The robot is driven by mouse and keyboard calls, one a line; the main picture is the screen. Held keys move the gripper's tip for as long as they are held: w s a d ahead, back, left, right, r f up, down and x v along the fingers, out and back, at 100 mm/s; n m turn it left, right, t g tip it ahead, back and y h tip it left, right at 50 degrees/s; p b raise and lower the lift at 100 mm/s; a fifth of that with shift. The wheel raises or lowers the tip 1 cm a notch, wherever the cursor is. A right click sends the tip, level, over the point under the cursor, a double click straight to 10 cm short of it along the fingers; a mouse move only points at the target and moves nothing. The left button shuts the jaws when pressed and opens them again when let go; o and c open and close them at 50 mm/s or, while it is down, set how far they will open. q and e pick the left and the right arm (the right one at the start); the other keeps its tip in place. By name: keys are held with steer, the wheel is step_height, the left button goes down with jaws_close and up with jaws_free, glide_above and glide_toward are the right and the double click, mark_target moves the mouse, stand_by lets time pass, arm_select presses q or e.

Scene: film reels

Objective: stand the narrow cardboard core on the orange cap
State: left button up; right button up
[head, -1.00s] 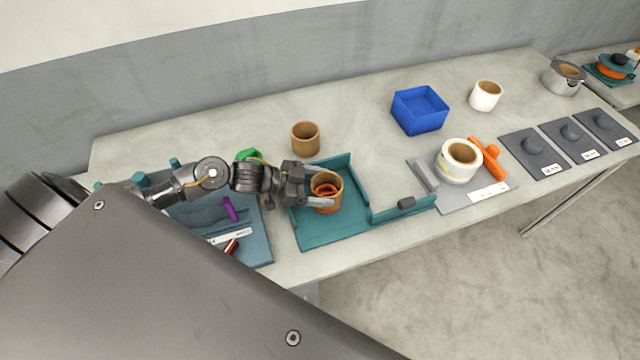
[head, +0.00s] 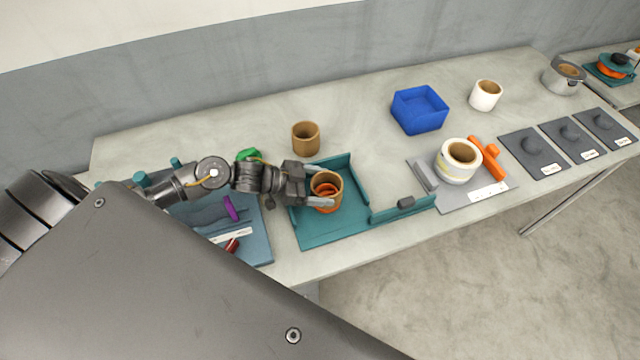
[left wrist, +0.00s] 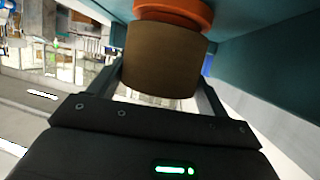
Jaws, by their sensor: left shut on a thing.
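My left gripper (head: 319,187) is shut on a brown cardboard core (head: 338,184), with one finger on each side of it. The core is upright over the orange cap (head: 322,209) in the teal tray (head: 345,231). Orange also shows through the core's open top. In the left wrist view the core (left wrist: 165,62) is between the fingers and its end meets the wider orange cap (left wrist: 178,12); I see no clear gap, but cannot tell if it bears on it. My right gripper is not in view.
Another brown core (head: 306,139) stands behind the tray. A blue bin (head: 419,112), a white core (head: 485,96) and a white roll (head: 457,165) on a grey plate stand to the right. A blue-grey tray (head: 255,248) with tools lies left. The table's middle back is clear.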

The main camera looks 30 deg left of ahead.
arm_select(q)
steer(key=shift+f+b, duration=0.35)
steer(key=shift+f, duration=0.25)
steer(key=o, duration=0.7)
steer(key=shift+a+r, duration=0.1)
steer(key=shift+p+v, duration=0.75)
steer(key=shift+v, duration=0.25)
steer(key=p+v, duration=0.4)
steer(key=v, duration=0.4)
steer(key=shift+p, duration=0.35)
steer(key=shift+s+a, duration=0.35)
steer(key=shift+d, duration=0.1)
